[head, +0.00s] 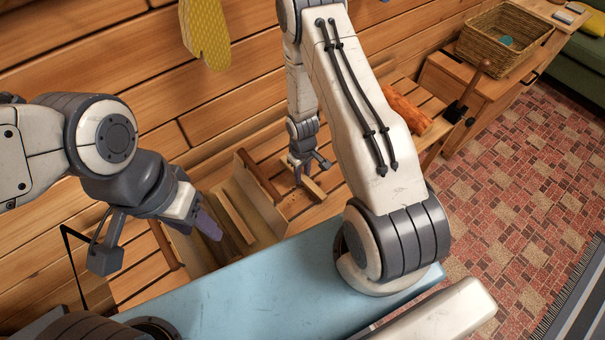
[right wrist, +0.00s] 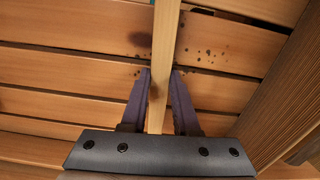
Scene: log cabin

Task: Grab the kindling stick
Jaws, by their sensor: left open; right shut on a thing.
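The kindling stick (right wrist: 165,45) is a pale, straight, square-cut piece of wood. In the right wrist view it runs between the two purple fingers of my right gripper (right wrist: 161,88), which is shut on it. In the head view my right gripper (head: 301,172) is low over the wooden slats, and the stick (head: 314,189) shows at its fingers. I cannot tell whether the stick touches the slats. My left gripper (head: 207,222) is open at the left, above a wooden box, with nothing seen between its fingers.
The wooden box (head: 258,200) with pieces of wood stands left of my right gripper. An orange-brown log (head: 405,108) lies on the slatted bench to the right. A wicker basket (head: 485,48) stands at the far right. A yellow mitt (head: 205,35) hangs on the plank wall.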

